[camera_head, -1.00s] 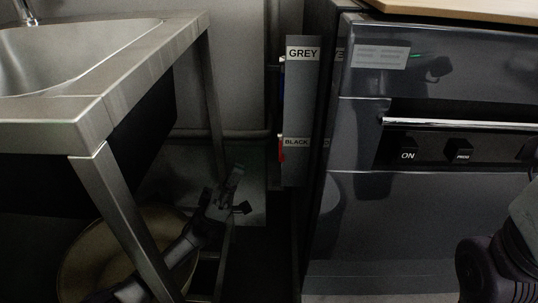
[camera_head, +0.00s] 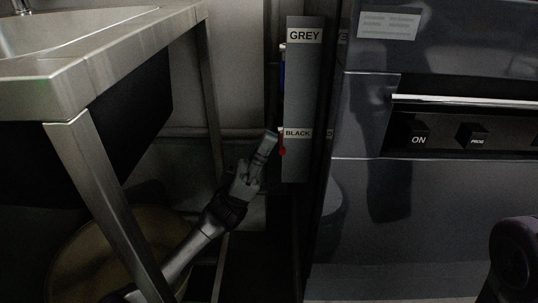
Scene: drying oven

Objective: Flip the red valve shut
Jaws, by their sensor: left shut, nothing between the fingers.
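The red valve (camera_head: 282,147) shows as a small red handle at the left edge of a grey upright panel (camera_head: 303,90), beside the label BLACK. Most of the valve is hidden behind the panel. My left gripper (camera_head: 268,141) is shut and empty. Its fingertips point up and right and are close to the left of the red handle; I cannot tell whether they touch it. My right gripper is not in view; only part of my right arm shows at the lower right.
A blue handle (camera_head: 282,70) sits higher on the panel, under the label GREY. A dark oven (camera_head: 430,200) with knobs stands on the right. A steel sink table (camera_head: 95,70) stands on the left, its leg (camera_head: 105,205) in front of my left arm.

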